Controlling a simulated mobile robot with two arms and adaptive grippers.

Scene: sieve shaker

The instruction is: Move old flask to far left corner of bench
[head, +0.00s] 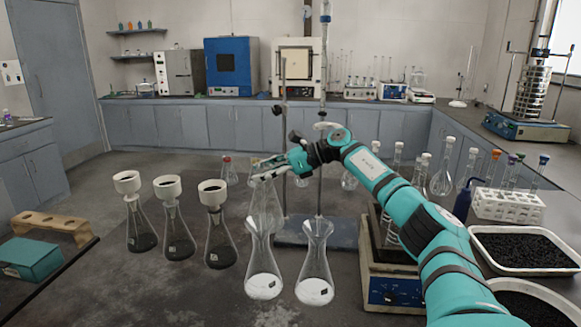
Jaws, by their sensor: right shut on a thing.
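My right gripper (268,172) reaches in from the right over the middle of the bench. It is shut on the neck of a clear conical flask (267,207). The lower part of this flask overlaps the top of a front flask in the picture, so its base is hard to make out. Two clear conical flasks with white contents, the left one (263,272) and the right one (314,272), stand side by side at the front middle of the bench (180,290). I cannot tell from looks which flask is the old one. My left gripper is not in view.
Several dark-filled flasks (177,240) with white funnels stand left of the gripper. A wooden rack (50,228) and teal box (32,257) are at far left.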

